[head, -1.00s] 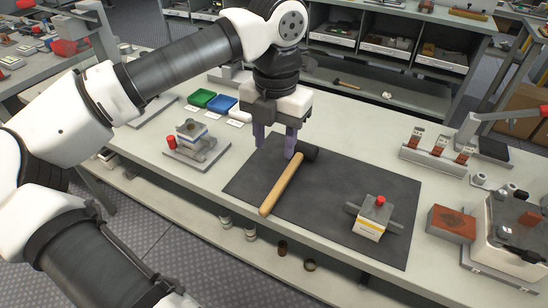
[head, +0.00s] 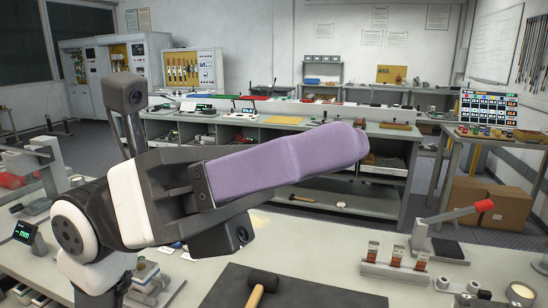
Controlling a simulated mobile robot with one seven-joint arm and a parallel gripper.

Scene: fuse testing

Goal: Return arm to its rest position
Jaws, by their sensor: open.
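My gripper (head: 352,143) is raised high and close to the camera, in the middle of the head view. Its purple finger points to the right and slightly up; the second finger is mostly hidden behind the near one. The jaws are open, and nothing is seen in them. The arm's white and black wrist links are at the lower left. Below the gripper, apart from it, a mallet with a black head (head: 263,279) and wooden handle lies on a dark mat (head: 335,297), cut off by the bottom edge.
A fixture with a red-tipped lever (head: 483,206) and a rack of brown fuses (head: 397,256) stand on the workbench (head: 320,252) at the right. A small display (head: 24,232) stands at the left. A back bench with shelves crosses the room behind.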

